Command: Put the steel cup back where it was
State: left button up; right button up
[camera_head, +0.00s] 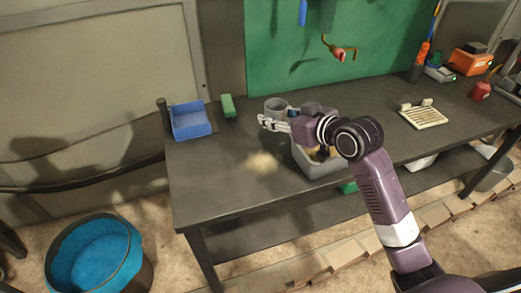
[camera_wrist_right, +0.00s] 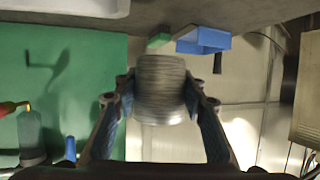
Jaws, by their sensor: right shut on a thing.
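The steel cup (camera_head: 275,104) is a grey cylinder near the back of the dark workbench (camera_head: 215,185). My right gripper (camera_head: 266,123) is shut around it. In the right wrist view the cup (camera_wrist_right: 160,88) sits between the two fingers of the right gripper (camera_wrist_right: 160,103), one on each side. That view is upside down, and the cup shows clear of the bench top there, so it seems held above the bench. My left gripper is not in view.
A blue open bin (camera_head: 190,121) and a green block (camera_head: 228,106) stand at the bench's back left. A grey container (camera_head: 325,170) is partly hidden under my right arm. A slatted cream tray (camera_head: 423,115) lies to the right. The bench's front left is clear apart from a pale patch (camera_head: 262,162).

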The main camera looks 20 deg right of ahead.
jog(key=w+a+r+m+h+b, duration=0.2)
jog(key=w+r+m+h, duration=0.15)
jog(key=w+r, duration=0.3)
send_over(261, 145)
jog(key=shift+t+h, duration=0.35)
jog(key=shift+t, duration=0.05)
notch_tip(261, 145, down, 14)
jog(key=shift+w+r, duration=0.15)
notch_tip(261, 145, down, 5)
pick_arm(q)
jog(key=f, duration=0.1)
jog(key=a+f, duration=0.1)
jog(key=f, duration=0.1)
pick_arm(e)
jog(key=o, duration=1.2)
jog(key=v, duration=1.2)
jog(key=shift+d+r, duration=0.1)
